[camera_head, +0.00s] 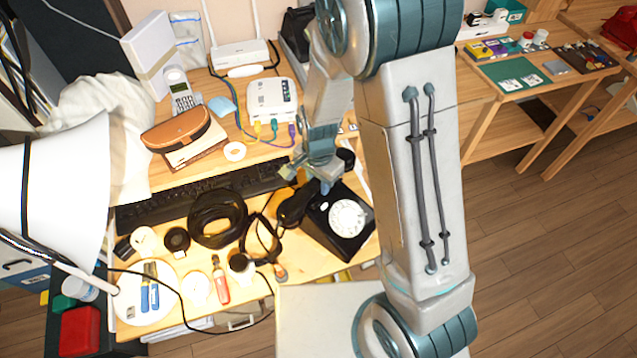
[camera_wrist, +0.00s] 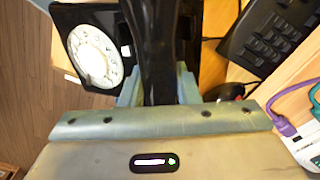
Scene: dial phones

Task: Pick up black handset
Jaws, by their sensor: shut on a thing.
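The black handset (camera_wrist: 150,40) runs between my gripper's fingers (camera_wrist: 158,88) in the wrist view, with a finger on each side of it. My gripper is shut on it. In the head view one dark end of the handset (camera_head: 294,207) shows below and left of my gripper (camera_head: 308,182); my gripper hides its middle. The black phone body (camera_head: 322,232) with a white rotary dial (camera_head: 347,218) sits on the desk to the right of that end. It also shows in the wrist view (camera_wrist: 72,17), left of the handset. I cannot tell whether the handset is clear of the phone.
A black keyboard (camera_head: 170,207) lies left of the phone. A black cable coil (camera_head: 217,219) and small items crowd the desk front. A white router (camera_head: 272,98) with colored plugs stands behind. A white lamp (camera_head: 55,180) stands at far left.

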